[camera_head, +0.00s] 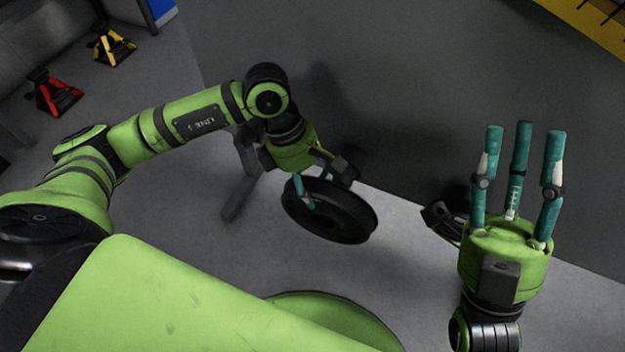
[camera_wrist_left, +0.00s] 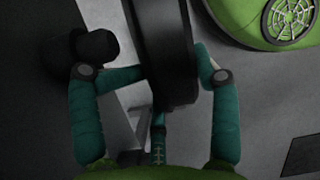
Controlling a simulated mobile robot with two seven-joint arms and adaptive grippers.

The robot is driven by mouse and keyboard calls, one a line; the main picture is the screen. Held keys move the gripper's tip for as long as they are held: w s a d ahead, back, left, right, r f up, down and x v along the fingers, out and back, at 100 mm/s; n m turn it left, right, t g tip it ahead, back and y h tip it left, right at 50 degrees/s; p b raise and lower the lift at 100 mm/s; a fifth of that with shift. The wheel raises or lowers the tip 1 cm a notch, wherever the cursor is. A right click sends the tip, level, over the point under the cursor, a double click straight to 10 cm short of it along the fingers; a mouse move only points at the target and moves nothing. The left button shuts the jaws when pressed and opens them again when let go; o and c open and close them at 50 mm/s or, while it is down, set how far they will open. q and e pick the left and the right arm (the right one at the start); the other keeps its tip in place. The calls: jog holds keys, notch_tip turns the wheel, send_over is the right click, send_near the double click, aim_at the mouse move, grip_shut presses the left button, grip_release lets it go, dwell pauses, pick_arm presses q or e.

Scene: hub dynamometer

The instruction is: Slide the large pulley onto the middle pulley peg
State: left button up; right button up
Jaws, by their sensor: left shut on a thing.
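The large pulley, a black grooved wheel (camera_head: 330,210), hangs tilted in my left gripper (camera_head: 304,192), above the grey floor. In the left wrist view the pulley (camera_wrist_left: 168,50) stands edge-on between the teal fingers of my left gripper (camera_wrist_left: 166,68), which is shut on its rim. My right gripper (camera_head: 522,131) is empty at the right, its three teal fingers apart and pointing up in the picture. I cannot make out the middle pulley peg in either view.
A dark stand (camera_head: 238,185) is behind my left wrist. A dark rounded part (camera_wrist_left: 95,45) sits beside the left finger in the wrist view. Red (camera_head: 53,93) and yellow (camera_head: 111,46) jack stands are at the far left. A yellow-edged panel (camera_head: 590,22) is at the top right.

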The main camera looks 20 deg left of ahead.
pick_arm(q)
jog(key=shift+d+r, duration=0.1)
jog(key=shift+w, duration=0.15)
jog(key=shift+w+b, duration=0.5)
jog(key=shift+w, duration=0.8)
jog(key=shift+w, duration=0.15)
jog(key=shift+w+d+b, duration=0.1)
jog(key=shift+w+b, duration=0.35)
jog(key=shift+w, duration=0.75)
jog(key=shift+w, duration=0.1)
jog(key=shift+w+b, duration=0.5)
jog(key=shift+w, duration=0.6)
jog(key=shift+w, duration=0.15)
